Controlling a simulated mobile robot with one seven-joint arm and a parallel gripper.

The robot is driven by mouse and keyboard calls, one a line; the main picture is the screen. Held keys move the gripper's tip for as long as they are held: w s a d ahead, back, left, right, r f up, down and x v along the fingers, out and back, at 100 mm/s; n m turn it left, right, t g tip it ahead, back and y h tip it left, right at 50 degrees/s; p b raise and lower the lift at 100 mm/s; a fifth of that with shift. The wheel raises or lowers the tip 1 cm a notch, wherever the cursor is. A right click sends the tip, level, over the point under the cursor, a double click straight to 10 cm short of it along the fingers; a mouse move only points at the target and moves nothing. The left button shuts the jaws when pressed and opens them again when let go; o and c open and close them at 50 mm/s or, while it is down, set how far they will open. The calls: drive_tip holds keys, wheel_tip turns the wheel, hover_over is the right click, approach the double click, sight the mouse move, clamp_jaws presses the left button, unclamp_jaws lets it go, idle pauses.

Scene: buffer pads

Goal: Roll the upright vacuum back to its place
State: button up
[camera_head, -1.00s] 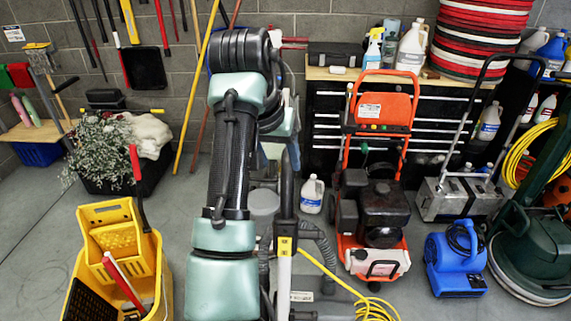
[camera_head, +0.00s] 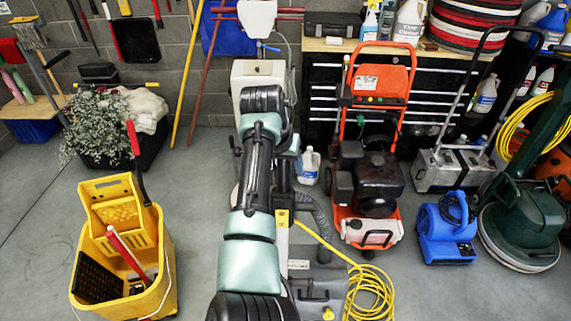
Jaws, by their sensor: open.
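A machine that appears to be the upright vacuum stands at the bottom middle, partly behind my arm. I see its grey base (camera_head: 322,275), an upright tube with a yellow clip, and a dark ribbed hose. A coiled yellow cord (camera_head: 370,292) lies on the floor against its right side. My own arm reaches up the middle of the view and covers the left part of the machine. My gripper is hidden behind my arm, so I cannot see whether it touches anything.
A yellow mop bucket (camera_head: 160,285) stands at left front. An orange pressure washer (camera_head: 372,190), a blue blower (camera_head: 447,235) and a green floor machine (camera_head: 525,225) stand to the right. A plant box (camera_head: 150,150) and tool chest (camera_head: 325,115) line the wall. Floor between bucket and arm is clear.

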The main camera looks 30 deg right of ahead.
clamp_jaws()
idle(0.3)
idle(1.2)
